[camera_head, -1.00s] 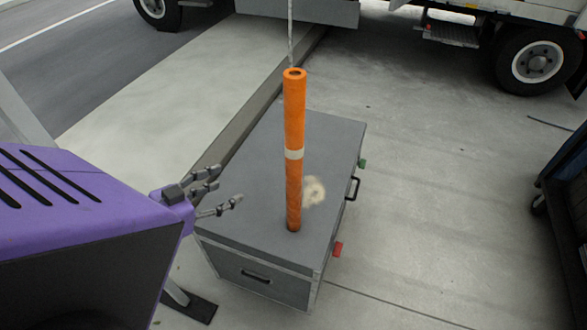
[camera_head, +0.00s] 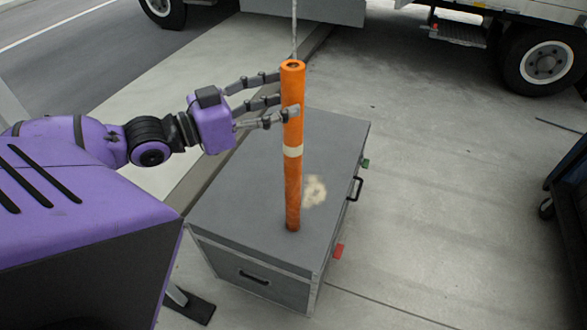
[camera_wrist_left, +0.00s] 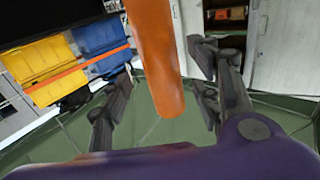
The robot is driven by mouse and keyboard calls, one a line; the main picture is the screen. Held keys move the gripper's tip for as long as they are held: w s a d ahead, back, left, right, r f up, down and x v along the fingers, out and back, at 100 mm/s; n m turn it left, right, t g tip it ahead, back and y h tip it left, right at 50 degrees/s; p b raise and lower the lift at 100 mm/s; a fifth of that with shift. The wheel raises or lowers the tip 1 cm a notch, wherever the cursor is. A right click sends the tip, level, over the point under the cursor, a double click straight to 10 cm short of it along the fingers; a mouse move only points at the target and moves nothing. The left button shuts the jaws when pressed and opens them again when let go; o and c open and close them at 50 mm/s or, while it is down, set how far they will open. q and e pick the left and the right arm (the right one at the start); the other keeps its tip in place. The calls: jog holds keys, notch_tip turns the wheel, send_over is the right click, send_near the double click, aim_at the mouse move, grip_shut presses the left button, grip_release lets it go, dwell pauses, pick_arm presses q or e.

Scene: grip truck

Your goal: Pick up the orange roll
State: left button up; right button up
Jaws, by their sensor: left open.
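The orange roll (camera_head: 293,190) stands upright on the grey case (camera_head: 240,215), with a pale band around its middle. My left gripper (camera_head: 284,98) is open at the upper part of the roll, coming from the left. One finger crosses in front of the roll and another reaches toward its far side. In the left wrist view the roll (camera_wrist_left: 157,60) stands between the spread fingers of the gripper (camera_wrist_left: 165,90). I cannot tell whether any finger touches it. My right gripper is not in view.
A pale round patch (camera_head: 314,190) lies on the case beside the roll. The case has a black handle (camera_head: 355,188) on its right side. A truck wheel (camera_head: 545,62) is at the back right and a dark cart (camera_head: 569,185) at the right edge. The pavement right of the case is clear.

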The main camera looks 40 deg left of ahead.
pick_arm(q)
jog(key=shift+x, duration=1.9)
jog(key=shift+a, duration=0.1)
jog(key=shift+c, duration=0.5)
jog(key=shift+f, duration=0.1)
grip_shut()
